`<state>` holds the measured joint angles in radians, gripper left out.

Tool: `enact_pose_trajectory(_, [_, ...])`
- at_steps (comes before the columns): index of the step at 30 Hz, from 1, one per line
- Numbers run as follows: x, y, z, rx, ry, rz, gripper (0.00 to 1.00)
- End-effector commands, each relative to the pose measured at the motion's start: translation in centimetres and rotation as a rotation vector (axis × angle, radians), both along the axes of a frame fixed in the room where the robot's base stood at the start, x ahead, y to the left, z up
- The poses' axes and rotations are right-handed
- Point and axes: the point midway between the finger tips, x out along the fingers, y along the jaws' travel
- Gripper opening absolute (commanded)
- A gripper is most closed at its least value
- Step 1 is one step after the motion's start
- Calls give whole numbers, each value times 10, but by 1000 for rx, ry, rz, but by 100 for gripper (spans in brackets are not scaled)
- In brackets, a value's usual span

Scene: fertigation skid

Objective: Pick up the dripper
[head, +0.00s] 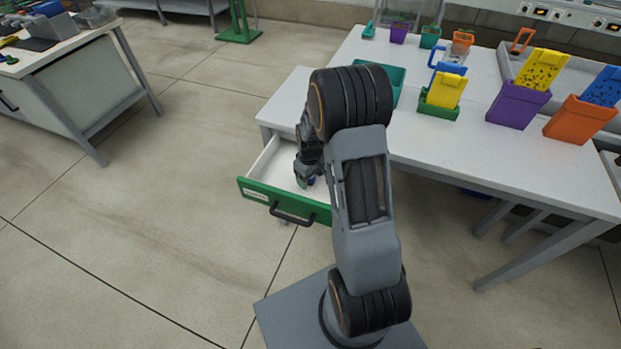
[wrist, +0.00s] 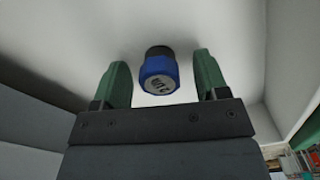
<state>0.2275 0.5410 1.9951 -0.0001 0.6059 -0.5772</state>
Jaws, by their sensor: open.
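The dripper (wrist: 159,77) is a small blue piece with a black end and a pale marked face. In the wrist view it sits on the white drawer floor, between the two green fingers of my gripper (wrist: 160,80). The fingers are open, with a gap on each side of it. In the head view my gripper (head: 306,181) reaches down into the open drawer (head: 262,170). A small bit of blue shows there beside the fingers, and the arm hides most of it.
The drawer has a green front (head: 283,203) with a dark handle (head: 292,216) and white walls close around my gripper. The white table (head: 430,150) above carries a teal tray (head: 393,78) and several coloured bins. The floor to the left is clear.

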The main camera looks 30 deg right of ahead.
Motion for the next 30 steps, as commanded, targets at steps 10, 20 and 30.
enact_pose_trajectory(10, [0, 0, 0, 0, 0, 0, 44])
enact_pose_trajectory(20, [0, 0, 1, 0, 0, 0, 14])
enact_pose_trajectory(30, [0, 0, 6, -1, -1, 0, 14])
